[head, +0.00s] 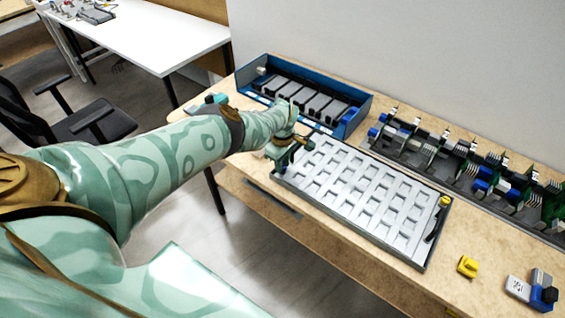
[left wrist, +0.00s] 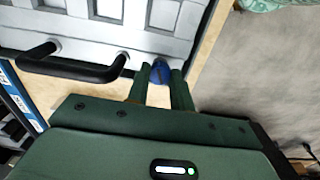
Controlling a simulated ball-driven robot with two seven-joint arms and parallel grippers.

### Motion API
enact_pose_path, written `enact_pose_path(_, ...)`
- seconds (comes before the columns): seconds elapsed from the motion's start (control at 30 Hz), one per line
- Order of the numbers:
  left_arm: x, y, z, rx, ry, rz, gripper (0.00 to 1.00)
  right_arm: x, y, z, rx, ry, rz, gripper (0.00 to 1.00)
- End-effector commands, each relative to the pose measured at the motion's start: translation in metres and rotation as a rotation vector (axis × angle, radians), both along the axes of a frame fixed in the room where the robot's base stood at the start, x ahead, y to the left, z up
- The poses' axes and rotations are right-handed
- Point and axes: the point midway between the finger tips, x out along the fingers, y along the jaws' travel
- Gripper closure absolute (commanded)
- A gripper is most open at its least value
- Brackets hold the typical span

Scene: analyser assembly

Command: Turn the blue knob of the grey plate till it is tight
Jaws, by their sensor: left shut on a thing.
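The grey plate (head: 318,198) with its rows of pockets lies on the wooden bench; its edge also shows in the left wrist view (left wrist: 105,36). My left gripper (head: 281,158) is at the plate's left corner. In the left wrist view, its two green fingers (left wrist: 162,78) are shut on the blue knob (left wrist: 159,70) at the plate's edge. In the head view I cannot make out the blue knob behind the gripper. A yellow knob (head: 445,201) sits at the plate's right corner. My right gripper is not in view.
A black handle (left wrist: 70,66) stands on the plate near the gripper. A blue tray (head: 361,98) with grey blocks is behind. A rack of green boards (head: 448,160) runs along the wall. A yellow part (head: 467,266) and a grey-blue part (head: 517,288) lie on the right.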

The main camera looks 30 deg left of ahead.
Motion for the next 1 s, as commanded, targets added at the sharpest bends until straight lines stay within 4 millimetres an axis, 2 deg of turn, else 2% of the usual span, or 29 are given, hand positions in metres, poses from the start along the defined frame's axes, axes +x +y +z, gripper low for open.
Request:
enact_pose_path(0.2,0.0038,0.0032,0.0043,0.005,-0.01,-0.172,1.0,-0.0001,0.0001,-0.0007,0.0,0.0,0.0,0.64)
enact_pose_path(0.5,0.0038,0.0031,0.0045,0.006,-0.009,-0.332,1.0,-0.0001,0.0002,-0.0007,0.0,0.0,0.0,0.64)
enact_pose_path(1.0,0.0039,0.003,0.0045,0.006,-0.009,-0.392,1.0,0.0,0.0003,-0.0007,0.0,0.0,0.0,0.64)
